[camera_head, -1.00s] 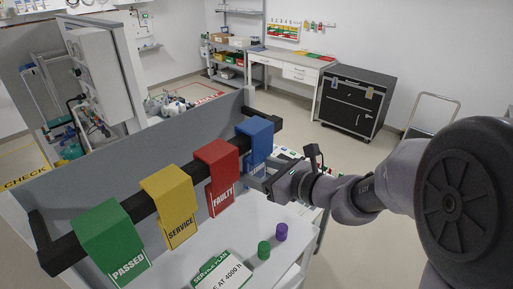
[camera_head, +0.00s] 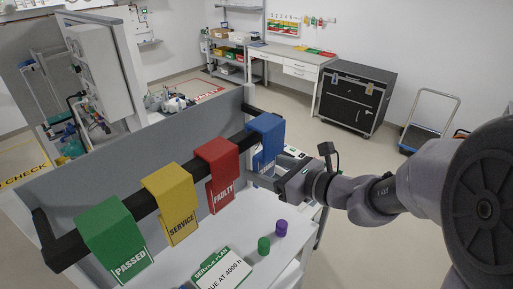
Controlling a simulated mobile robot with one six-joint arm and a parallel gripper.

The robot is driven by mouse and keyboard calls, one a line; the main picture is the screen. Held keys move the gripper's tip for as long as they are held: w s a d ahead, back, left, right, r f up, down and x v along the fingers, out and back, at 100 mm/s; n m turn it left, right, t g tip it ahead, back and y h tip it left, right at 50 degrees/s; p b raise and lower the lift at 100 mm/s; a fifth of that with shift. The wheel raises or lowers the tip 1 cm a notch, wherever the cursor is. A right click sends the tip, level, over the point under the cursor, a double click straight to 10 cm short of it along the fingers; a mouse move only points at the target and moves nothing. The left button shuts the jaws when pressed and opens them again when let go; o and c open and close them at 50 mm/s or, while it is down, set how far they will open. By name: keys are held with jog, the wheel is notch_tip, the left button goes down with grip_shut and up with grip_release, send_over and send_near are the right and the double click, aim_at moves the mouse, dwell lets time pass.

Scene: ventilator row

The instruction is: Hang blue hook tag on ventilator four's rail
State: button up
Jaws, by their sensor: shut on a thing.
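The blue hook tag (camera_head: 267,135) is at the right end of the black rail (camera_head: 147,197), with its bent top over or just above the rail. I cannot tell whether it touches the rail. My gripper (camera_head: 264,180) comes from the right and is shut on the lower part of the blue tag, partly covering its lettering. The red FAULTY tag (camera_head: 218,165), yellow SERVICE tag (camera_head: 170,195) and green PASSED tag (camera_head: 112,235) hang on the same rail to the left. No ventilator marked four can be made out.
A white worktop (camera_head: 205,245) under the rail holds a green cylinder (camera_head: 263,245), a purple cylinder (camera_head: 281,228) and a service plan card (camera_head: 222,270). A grey panel (camera_head: 130,165) stands behind the rail. A black cabinet (camera_head: 355,98) and a trolley (camera_head: 425,135) stand beyond open floor.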

jog(key=shift+f+v, duration=0.25)
jog(key=shift+v, duration=0.7)
jog(key=shift+f+v, duration=0.2)
jog(key=shift+v, duration=0.75)
jog(key=shift+f+v, duration=0.25)
jog(key=shift+v, duration=0.7)
jog(key=shift+s+d, duration=0.1)
